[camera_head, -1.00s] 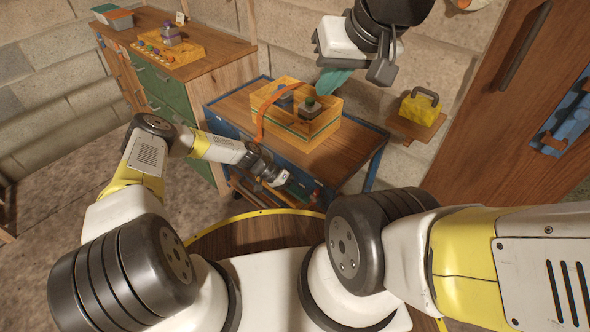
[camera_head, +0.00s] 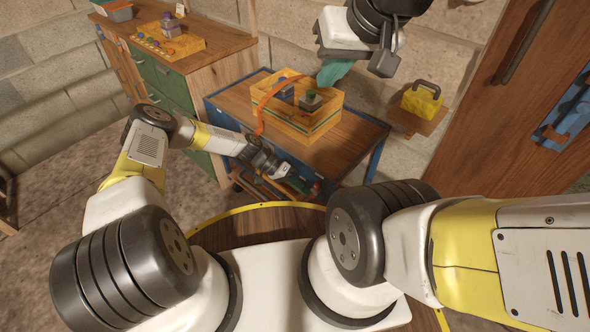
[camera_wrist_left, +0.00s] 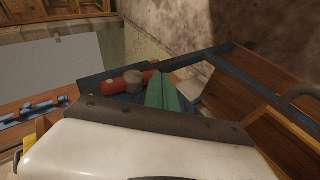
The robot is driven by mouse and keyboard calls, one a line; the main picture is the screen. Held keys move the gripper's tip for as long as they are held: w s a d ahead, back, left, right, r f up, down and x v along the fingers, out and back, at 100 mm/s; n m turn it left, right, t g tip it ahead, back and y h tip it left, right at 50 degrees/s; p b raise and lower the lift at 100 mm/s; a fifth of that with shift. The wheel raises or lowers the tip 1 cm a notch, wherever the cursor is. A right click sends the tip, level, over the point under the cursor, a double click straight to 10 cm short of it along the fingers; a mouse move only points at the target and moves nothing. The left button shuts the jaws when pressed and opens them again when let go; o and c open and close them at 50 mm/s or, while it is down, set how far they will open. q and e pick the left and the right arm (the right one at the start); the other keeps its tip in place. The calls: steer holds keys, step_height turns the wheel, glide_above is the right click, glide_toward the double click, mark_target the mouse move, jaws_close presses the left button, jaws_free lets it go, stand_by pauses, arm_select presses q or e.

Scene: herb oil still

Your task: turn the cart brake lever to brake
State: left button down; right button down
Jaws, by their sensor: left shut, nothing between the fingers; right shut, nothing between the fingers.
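The cart (camera_head: 352,150) has a wooden top and a blue frame. In the left wrist view, a red lever with a round brown-grey hub (camera_wrist_left: 133,78) sits on a blue part of the cart frame. My left gripper (camera_head: 303,186) is low at the cart's near side. Its green fingers (camera_wrist_left: 165,95) are shut and empty, just right of the hub in the wrist view; I cannot tell whether they touch. In the head view the lever is too small and covered to make out clearly. My right gripper (camera_head: 334,73) is shut and empty, above the cart's far edge.
A yellow open box (camera_head: 322,128) with small items and an orange strap (camera_head: 262,112) stands on the cart top. A yellow case (camera_head: 421,103) sits on a wall shelf. A wooden cabinet with green drawers (camera_head: 170,92) stands left, a brown door (camera_head: 500,120) right.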

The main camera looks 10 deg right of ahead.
arm_select(q)
step_height(320, 180, up, 3)
steer(key=shift+f, duration=0.15)
steer(key=s+a+r, duration=0.1)
steer(key=s+a, duration=0.1)
steer(key=s, duration=0.5)
steer(key=s+a+r, duration=0.1)
steer(key=s+a, duration=0.1)
steer(key=s, duration=0.6)
steer(key=shift+s+a, duration=0.2)
steer(key=shift+s, duration=0.05)
steer(key=w+r+t+y, duration=0.2)
steer(key=w+r, duration=0.4)
steer(key=w, duration=0.2)
steer(key=w+r+m+t+y, duration=0.1)
steer(key=w+r+t+y, duration=0.2)
steer(key=w+r, duration=0.3)
steer(key=w, duration=0.3)
steer(key=shift+a, duration=0.3)
